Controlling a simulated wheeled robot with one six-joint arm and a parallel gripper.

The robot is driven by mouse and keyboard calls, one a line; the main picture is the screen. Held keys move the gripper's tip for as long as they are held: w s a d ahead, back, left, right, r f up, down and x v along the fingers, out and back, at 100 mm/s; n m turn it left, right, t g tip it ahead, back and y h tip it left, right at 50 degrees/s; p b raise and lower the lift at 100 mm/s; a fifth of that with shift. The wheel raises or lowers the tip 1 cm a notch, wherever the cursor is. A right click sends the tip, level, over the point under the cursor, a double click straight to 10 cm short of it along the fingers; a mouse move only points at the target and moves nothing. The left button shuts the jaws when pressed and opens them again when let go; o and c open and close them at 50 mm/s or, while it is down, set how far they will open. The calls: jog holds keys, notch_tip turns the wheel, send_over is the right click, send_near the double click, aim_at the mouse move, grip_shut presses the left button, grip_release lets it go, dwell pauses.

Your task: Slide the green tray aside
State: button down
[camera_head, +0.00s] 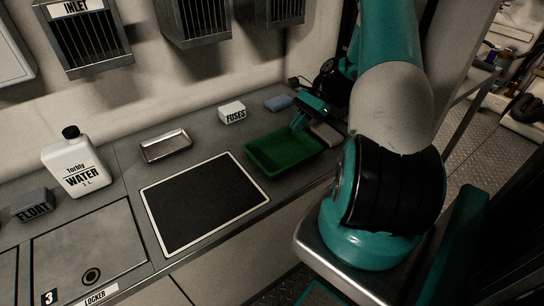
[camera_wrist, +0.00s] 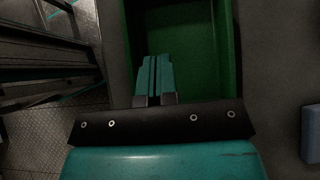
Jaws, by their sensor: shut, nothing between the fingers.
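The green tray (camera_head: 272,155) is a shallow open box on the grey counter, just right of a black mat with a white border. It looks empty in the head view. My gripper (camera_head: 296,126) is shut with nothing between its fingers, at the tray's far right part. In the wrist view the shut fingertips (camera_wrist: 154,60) show over the tray's inside (camera_wrist: 200,45), near its left wall. I cannot tell whether the fingers touch the tray. The tray's near end in the wrist view is hidden behind my gripper.
The black mat (camera_head: 200,202) lies bare. A white fuses box (camera_head: 232,112), a blue block (camera_head: 279,102) and a small metal tray (camera_head: 165,146) stand behind. A grey-white item (camera_head: 325,134) lies close right of the tray. A water bottle (camera_head: 75,165) stands far left.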

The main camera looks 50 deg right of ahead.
aim_at(262, 166)
jog(key=x, duration=1)
jog(key=shift+a+f, duration=0.1)
jog(key=shift+f, duration=0.05)
jog(key=shift+w+a, duration=0.25)
jog(key=shift+a, duration=0.95)
jog(key=shift+w+a, duration=0.15)
jog(key=shift+a, duration=0.4)
